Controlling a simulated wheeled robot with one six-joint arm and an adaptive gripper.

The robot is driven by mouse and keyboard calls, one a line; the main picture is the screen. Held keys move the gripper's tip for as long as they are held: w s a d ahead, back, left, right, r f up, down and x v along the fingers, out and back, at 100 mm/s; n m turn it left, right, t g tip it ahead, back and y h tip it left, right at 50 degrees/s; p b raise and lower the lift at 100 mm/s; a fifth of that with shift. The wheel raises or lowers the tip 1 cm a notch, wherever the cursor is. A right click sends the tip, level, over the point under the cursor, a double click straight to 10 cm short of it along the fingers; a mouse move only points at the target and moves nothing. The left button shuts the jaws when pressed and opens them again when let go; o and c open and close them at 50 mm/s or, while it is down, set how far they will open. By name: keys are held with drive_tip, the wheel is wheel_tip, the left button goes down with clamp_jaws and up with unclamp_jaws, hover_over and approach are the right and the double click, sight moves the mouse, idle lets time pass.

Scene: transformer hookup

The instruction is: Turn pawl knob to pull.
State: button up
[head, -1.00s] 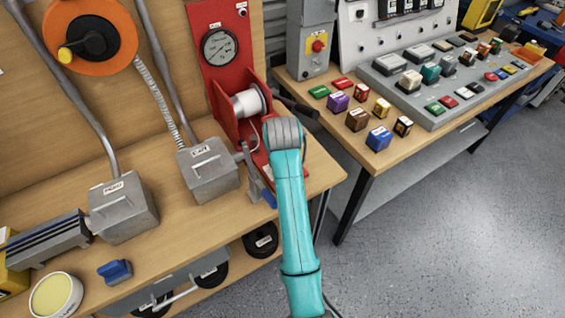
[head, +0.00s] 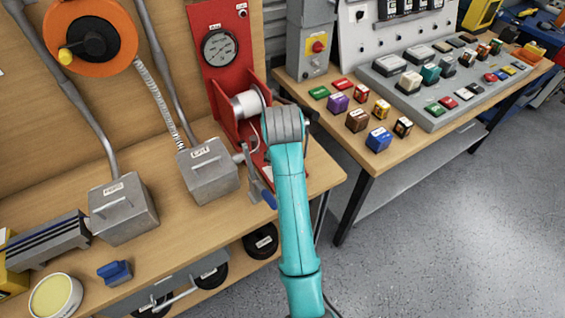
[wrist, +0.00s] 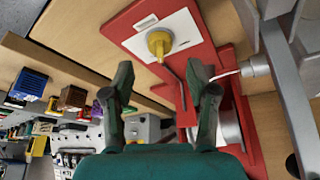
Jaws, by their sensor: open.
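A yellow knob (wrist: 159,43) stands on a white labelled plate (wrist: 176,30) on the red winch base in the wrist view. I take it as the pawl knob; its label is too small to read. My gripper (wrist: 161,66) is open and empty, one finger on each side of the picture. The knob shows beyond and between the fingertips, apart from them as far as I can tell. A thin rod lies near the right finger. In the head view the red winch (head: 222,95) with its white drum (head: 248,103) is visible. My arm hides the knob and gripper there.
Left of the winch on the bench are a grey box (head: 208,172) and a lever with a blue grip (head: 268,199). A gauge (head: 219,47) tops the red panel. Right, a second table holds several coloured blocks (head: 378,139) and a grey panel.

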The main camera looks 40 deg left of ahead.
drive_tip(key=v, duration=0.6)
drive_tip(key=shift+r, duration=0.35)
drive_tip(key=shift+s+d, duration=0.15)
